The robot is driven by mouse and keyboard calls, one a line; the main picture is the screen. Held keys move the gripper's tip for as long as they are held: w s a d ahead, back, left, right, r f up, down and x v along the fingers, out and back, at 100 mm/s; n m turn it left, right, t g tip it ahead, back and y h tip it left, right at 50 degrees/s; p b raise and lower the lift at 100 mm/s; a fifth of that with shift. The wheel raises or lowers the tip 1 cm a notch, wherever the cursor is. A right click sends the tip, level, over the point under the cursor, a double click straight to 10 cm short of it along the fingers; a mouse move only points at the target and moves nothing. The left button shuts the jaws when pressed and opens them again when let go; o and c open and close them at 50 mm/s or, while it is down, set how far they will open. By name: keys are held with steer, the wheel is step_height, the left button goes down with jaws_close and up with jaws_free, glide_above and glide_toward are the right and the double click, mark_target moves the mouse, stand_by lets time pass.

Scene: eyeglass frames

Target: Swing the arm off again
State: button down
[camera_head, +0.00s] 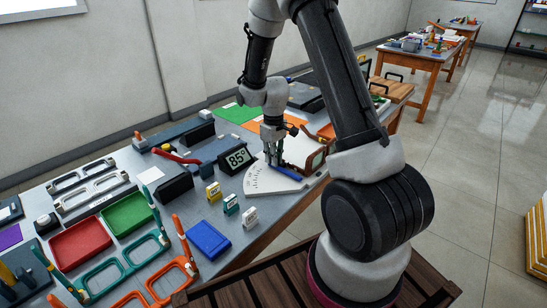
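My gripper (274,160) points down over a white fan-shaped dial plate (258,183) with scale marks on its curved edge. A blue bar (286,173) lies on the plate just right of the fingertips. A brown frame-like piece (316,160) stands at the plate's right side. The fingers look close together, but whether they are open, shut or touching the bar is too small to tell. A black display (237,159) left of the gripper appears to read 85 with a degree mark.
Teal glasses frames (103,275) and orange frames (165,285) with upright temples stand at the front left. A red tray (80,242), green tray (128,213) and blue box (208,240) lie nearby. Small labelled blocks (231,204) stand near the dial.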

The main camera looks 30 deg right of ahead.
steer(key=shift+a, duration=0.15)
steer(key=shift+s+a+n, duration=0.3)
steer(key=shift+a+n, duration=0.2)
steer(key=shift+n, duration=0.15)
steer(key=shift+s+a+n, duration=0.3)
steer(key=shift+a+n, duration=0.15)
steer(key=shift+n, duration=0.2)
steer(key=shift+s+a+n, duration=0.8)
steer(key=shift+a+n, duration=0.1)
steer(key=shift+n, duration=0.3)
steer(key=shift+s+a+n, duration=0.6)
steer(key=shift+s+n, duration=0.25)
steer(key=shift+n, duration=0.25)
steer(key=shift+s+a+n, duration=0.2)
steer(key=shift+s+n, duration=0.25)
steer(key=shift+n, duration=0.1)
steer(key=shift+s+a+n, duration=0.2)
steer(key=shift+s+n, duration=0.2)
steer(key=shift+n, duration=0.15)
steer(key=c, duration=1.5)
jaws_free()
